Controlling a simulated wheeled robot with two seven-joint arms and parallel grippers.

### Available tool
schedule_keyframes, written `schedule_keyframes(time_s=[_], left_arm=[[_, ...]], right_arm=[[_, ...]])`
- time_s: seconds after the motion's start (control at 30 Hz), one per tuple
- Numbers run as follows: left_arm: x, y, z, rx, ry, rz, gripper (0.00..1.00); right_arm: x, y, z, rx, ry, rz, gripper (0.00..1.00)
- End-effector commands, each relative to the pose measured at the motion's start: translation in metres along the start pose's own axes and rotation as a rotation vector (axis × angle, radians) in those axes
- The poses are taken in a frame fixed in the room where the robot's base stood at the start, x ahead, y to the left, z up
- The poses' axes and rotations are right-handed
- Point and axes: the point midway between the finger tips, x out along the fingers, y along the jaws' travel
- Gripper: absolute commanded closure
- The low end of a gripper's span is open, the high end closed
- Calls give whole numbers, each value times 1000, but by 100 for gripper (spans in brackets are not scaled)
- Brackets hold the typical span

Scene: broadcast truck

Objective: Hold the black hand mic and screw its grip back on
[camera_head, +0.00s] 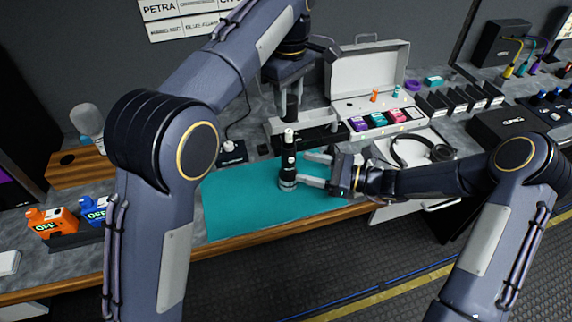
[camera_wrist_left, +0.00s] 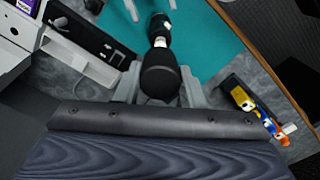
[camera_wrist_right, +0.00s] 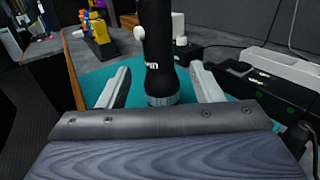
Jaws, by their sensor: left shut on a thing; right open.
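The black hand mic body (camera_head: 289,160) stands upright on the teal mat (camera_head: 235,200), with a pale top end and a silver ring near its base. White lettering and the ring show on the mic body in the right wrist view (camera_wrist_right: 157,60). My left gripper (camera_head: 291,100) points down above it, shut on a black cylindrical piece, apparently the grip (camera_wrist_left: 160,76). I cannot tell whether this piece touches the mic's pale top. My right gripper (camera_head: 305,168) is open and level, its fingers pointing at the mic's lower part from the right.
Headphones (camera_head: 420,150) lie right of the mat. An open grey case (camera_head: 370,75) with coloured boxes stands behind. A black rack unit (camera_head: 310,140) sits close behind the mic. The mat's left half is clear.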

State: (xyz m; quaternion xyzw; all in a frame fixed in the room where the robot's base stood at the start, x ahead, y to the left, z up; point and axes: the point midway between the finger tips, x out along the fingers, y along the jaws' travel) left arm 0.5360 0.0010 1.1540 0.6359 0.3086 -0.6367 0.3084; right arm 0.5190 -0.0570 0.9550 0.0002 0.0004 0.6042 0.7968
Motion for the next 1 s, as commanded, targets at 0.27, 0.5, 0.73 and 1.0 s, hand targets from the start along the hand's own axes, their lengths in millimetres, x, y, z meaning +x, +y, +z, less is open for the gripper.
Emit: schedule_keyframes(time_s=[0.27, 0.5, 0.73, 1.0], left_arm=[[0, 0, 0, 0, 0, 0, 86], [0, 0, 0, 0, 0, 0, 86], [0, 0, 0, 0, 0, 0, 86], [0, 0, 0, 0, 0, 0, 86]], right_arm=[[4, 0, 0, 0, 0, 1, 41], [36, 1, 0, 0, -2, 4, 41], [66, 0, 0, 0, -1, 2, 41], [76, 0, 0, 0, 0, 0, 41]])
